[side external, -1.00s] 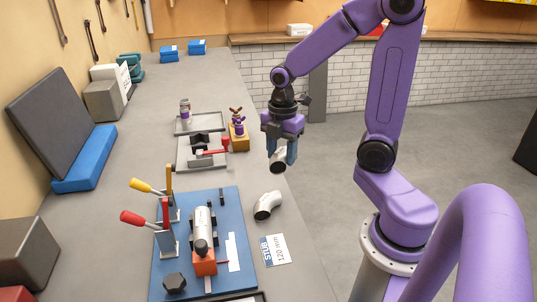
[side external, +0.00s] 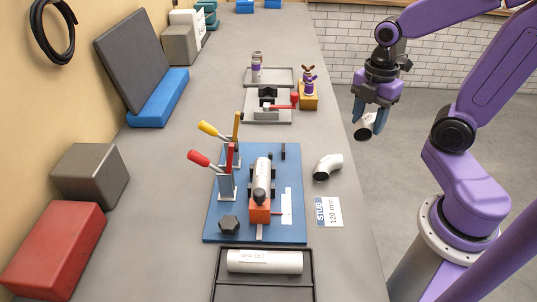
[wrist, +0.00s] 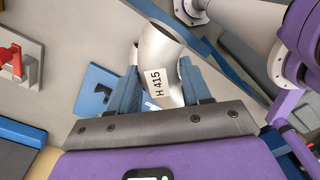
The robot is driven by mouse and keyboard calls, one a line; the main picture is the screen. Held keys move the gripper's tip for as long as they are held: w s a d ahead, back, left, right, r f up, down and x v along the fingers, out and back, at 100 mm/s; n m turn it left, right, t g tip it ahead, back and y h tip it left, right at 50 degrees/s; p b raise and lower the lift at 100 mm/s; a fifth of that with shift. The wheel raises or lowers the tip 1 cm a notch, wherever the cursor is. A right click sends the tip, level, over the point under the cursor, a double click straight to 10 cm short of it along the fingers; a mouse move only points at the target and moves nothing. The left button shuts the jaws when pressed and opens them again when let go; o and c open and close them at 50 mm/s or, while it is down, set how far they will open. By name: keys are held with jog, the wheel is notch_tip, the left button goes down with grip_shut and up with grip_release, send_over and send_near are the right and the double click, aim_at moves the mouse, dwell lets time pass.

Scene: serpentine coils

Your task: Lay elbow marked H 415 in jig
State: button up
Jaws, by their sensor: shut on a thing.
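My gripper (side external: 370,118) is shut on a silver pipe elbow (side external: 365,130), held in the air just off the right edge of the bench. In the wrist view the elbow (wrist: 160,48) sits between the blue fingers (wrist: 157,92), its white label reading H 415 towards the camera. The jig, a blue plate (side external: 218,225), lies nearer the camera on the bench. It carries a silver tube (side external: 262,172) in an orange block (side external: 260,212) and two upright clamps with a red handle (side external: 198,158) and a yellow handle (side external: 208,129). The held elbow is well apart from the jig.
A second elbow (side external: 327,166) lies on the bench right of the jig, by a card reading STUB 120 mm (side external: 328,212). A tray with a white tube (side external: 264,262) is in front. Behind stand a red-handled fixture (side external: 268,104) and a yellow block (side external: 308,101).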

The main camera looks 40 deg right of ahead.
dwell(0.3)
jog(key=w+a, duration=1.4)
jog(key=w, duration=0.4)
jog(key=shift+s+f, duration=0.15)
jog(key=shift+f, duration=2.55)
jog(key=shift+f, duration=0.45)
jog(key=shift+f, duration=1)
jog(key=shift+f, duration=0.65)
